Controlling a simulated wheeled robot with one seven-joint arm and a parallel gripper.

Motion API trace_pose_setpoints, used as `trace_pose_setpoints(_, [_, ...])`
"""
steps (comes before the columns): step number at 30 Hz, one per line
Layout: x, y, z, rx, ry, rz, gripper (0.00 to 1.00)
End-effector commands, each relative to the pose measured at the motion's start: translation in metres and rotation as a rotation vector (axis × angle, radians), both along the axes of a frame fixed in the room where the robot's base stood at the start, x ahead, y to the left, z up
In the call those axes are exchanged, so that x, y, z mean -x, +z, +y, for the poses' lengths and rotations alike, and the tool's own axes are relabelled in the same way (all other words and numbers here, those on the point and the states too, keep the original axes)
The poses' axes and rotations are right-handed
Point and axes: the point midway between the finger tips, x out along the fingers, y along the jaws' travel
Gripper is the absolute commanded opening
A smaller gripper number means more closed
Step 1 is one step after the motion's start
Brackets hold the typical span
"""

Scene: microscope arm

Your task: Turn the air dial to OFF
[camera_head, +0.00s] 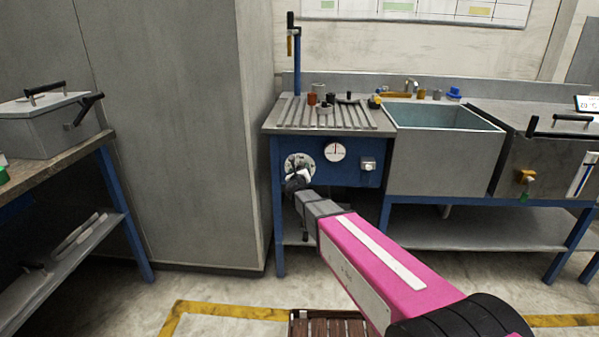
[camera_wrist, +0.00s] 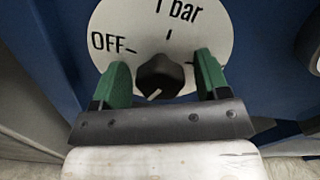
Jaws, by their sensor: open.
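The air dial is a black knob (camera_wrist: 160,76) on a round white plate (camera_wrist: 205,25), marked OFF at the left and 1 bar at the top. A pale line shows on the knob's lower part, well away from the OFF tick. My gripper (camera_wrist: 162,64) is open, with one green finger on each side of the knob; I cannot tell whether either touches it. In the head view the plate (camera_head: 292,159) sits on the blue bench front, and my gripper (camera_head: 298,176) partly covers it and hides the knob.
A white gauge (camera_head: 335,151) and a small grey switch box (camera_head: 368,164) sit right of the dial. The ribbed bench top (camera_head: 345,118) above holds small parts. A sink (camera_head: 445,150) is to the right, and a tall grey cabinet (camera_head: 185,130) stands left.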

Motion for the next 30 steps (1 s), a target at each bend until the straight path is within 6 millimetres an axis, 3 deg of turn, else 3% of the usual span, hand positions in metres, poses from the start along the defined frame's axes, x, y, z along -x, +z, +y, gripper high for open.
trace_pose_setpoints(1, [0.0002, 0.0000, 0.0000, 0.000, 0.000, 0.000, 0.62])
trace_pose_setpoints(5, [0.0002, 0.0000, 0.0000, 0.000, 0.000, 0.000, 0.20])
trace_pose_setpoints(17, [0.0002, 0.0001, 0.0000, 0.046, 0.000, 0.002, 0.19])
trace_pose_setpoints(30, [0.0000, 0.0001, 0.0005, 0.375, 0.001, 0.012, 0.19])
